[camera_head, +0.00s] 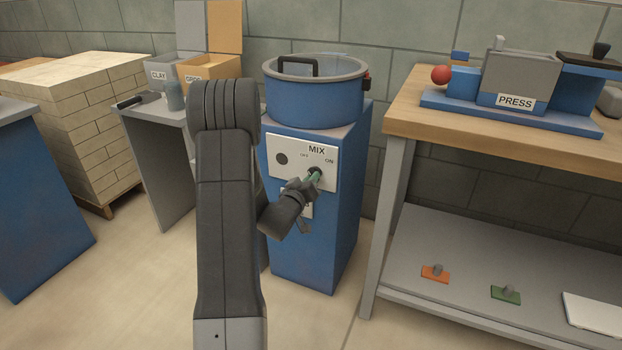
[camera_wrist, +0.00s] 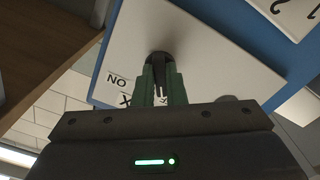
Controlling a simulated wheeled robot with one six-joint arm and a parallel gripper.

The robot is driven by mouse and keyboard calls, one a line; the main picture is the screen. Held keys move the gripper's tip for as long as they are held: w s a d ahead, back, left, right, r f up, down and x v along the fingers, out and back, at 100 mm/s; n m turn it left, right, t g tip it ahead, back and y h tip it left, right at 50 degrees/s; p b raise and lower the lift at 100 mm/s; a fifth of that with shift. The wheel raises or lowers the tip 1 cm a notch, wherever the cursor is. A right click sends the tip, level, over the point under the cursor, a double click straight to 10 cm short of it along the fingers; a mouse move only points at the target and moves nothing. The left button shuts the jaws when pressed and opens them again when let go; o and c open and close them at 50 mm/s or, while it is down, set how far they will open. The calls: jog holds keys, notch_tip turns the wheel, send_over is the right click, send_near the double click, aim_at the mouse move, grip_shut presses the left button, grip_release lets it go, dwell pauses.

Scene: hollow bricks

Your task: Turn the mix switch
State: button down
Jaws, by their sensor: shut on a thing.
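The mix switch is a dark knob (camera_wrist: 158,66) on a white panel (camera_head: 287,168) marked MIX, OFF and ON, on the front of a blue cabinet (camera_head: 308,250). My gripper (camera_head: 314,178) is at the panel in the head view, near the ON label. In the wrist view the green fingers of my gripper (camera_wrist: 160,84) are closed around the knob. The fingers cover part of the knob and of the lettering below it, so the exact switch position is hard to tell.
A blue mixing drum (camera_head: 315,95) sits on the cabinet. A workbench (camera_head: 510,138) with a press (camera_head: 518,82) stands at the right. At the left are a grey side table (camera_head: 160,165), bins marked CLAY (camera_head: 162,75), and a stack of pale bricks (camera_head: 85,120).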

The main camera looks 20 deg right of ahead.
jog(key=shift+n, duration=0.3)
jog(key=c, duration=1.5)
grip_release()
jog(key=shift+a, duration=0.1)
jog(key=p+v, duration=0.2)
jog(key=v, duration=1.1)
jog(key=shift+s+a, duration=0.2)
jog(key=shift+s, duration=0.1)
jog(key=shift+d, duration=0.1)
jog(key=b+x, duration=0.2)
jog(key=x, duration=1.1)
jog(key=shift+w+d, duration=0.2)
jog(key=shift+w, duration=0.1)
